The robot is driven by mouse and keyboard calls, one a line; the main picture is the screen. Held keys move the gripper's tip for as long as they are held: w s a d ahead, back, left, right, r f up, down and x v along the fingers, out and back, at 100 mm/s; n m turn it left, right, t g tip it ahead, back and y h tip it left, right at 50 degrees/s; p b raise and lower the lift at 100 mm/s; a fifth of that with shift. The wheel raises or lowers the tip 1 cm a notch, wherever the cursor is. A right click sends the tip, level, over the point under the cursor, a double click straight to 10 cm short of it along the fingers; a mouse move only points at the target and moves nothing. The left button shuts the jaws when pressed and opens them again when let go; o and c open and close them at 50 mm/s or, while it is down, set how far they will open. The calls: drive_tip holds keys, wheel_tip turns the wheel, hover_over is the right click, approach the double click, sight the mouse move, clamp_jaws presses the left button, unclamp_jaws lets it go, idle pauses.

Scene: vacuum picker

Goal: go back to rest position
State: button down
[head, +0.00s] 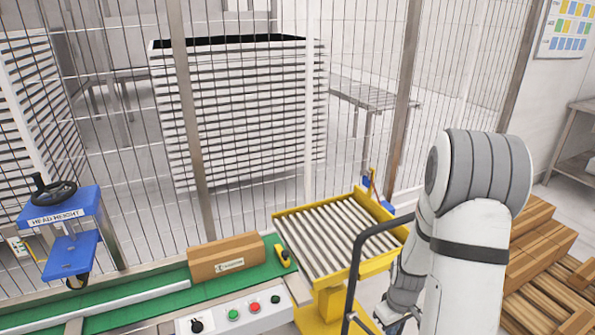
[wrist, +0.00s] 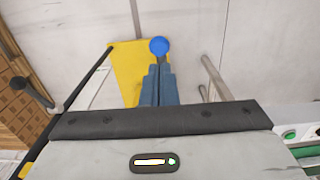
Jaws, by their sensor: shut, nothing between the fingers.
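My gripper (wrist: 158,70) shows in the wrist view as two blue-grey fingers side by side, shut with nothing held. A round blue knob (wrist: 159,46) appears just past the fingertips; I cannot tell whether they touch it. A yellow surface (wrist: 128,68) lies behind the fingers. In the head view my white and grey arm fills the right side, bending down in front of the yellow roller table (head: 277,216).
A green conveyor (head: 165,300) carries a brown carton (head: 224,258). A button panel (head: 240,314) stands in front. A dark rail (head: 358,255) runs close to my arm.

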drive_tip(key=s+a+r+m+t, duration=0.1)
drive_tip(key=a+r, duration=0.2)
drive_tip(key=r, duration=0.4)
drive_tip(key=s+a+r+m, duration=0.1)
drive_tip(key=a+r, duration=0.3)
drive_tip(key=r, duration=0.4)
drive_tip(key=s+a+r+m+t, duration=0.1)
drive_tip(key=s+a+r+m, duration=0.1)
drive_tip(key=s+a+r, duration=0.4)
drive_tip(key=s+r, duration=0.4)
drive_tip(key=shift+s+r+t, duration=0.25)
drive_tip(key=shift+s+t, duration=0.05)
drive_tip(key=shift+t, duration=0.1)
